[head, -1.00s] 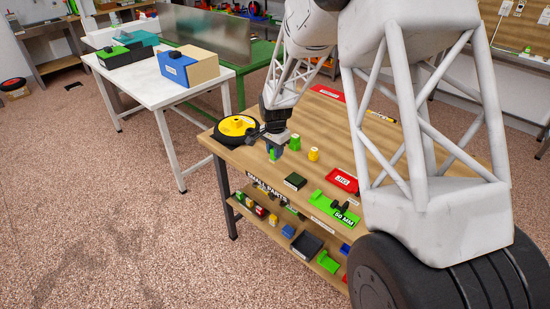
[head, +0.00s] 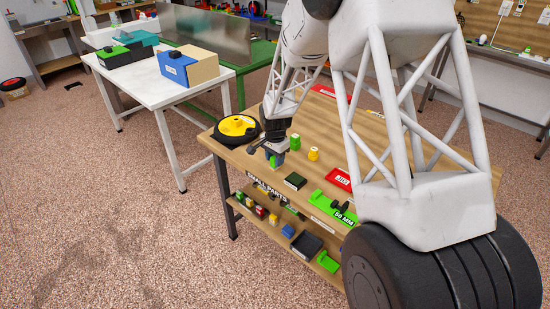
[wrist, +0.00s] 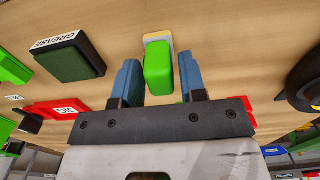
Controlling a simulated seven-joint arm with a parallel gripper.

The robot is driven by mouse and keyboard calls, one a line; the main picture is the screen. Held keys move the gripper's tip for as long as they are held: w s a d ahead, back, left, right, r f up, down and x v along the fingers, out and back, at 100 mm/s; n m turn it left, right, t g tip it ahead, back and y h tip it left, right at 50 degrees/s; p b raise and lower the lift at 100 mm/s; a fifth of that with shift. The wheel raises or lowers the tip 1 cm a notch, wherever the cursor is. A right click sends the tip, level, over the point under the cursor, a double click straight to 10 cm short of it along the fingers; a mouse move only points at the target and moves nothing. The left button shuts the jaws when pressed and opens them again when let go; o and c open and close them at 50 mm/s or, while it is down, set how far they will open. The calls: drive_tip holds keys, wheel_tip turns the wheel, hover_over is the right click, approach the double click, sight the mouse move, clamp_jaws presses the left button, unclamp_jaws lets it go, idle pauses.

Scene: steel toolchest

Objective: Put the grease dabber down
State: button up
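The grease dabber, a small bright green block with a pale yellow and white end, shows in the wrist view (wrist: 158,72) and below my gripper in the head view (head: 276,160). My gripper (wrist: 159,62) has its two blue fingers on either side of it, with narrow gaps showing beside the green body. In the head view my gripper (head: 271,148) is low over the near left part of the wooden bench (head: 330,130). The dabber appears to be at the bench top; its contact with the wood is hard to see.
A dark green box labelled GREASE (wrist: 72,57) lies left of the dabber in the wrist view. A green piece (head: 295,142) and yellow piece (head: 313,154) stand close by. A round black and yellow item (head: 237,127) lies at the bench's left corner. A red tray (head: 338,179) lies farther right.

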drive_tip(key=shift+o, duration=0.8)
drive_tip(key=shift+r, duration=0.1)
wheel_tip(320, 180, up, 12)
drive_tip(key=shift+r, duration=0.1)
idle(0.5)
idle(0.4)
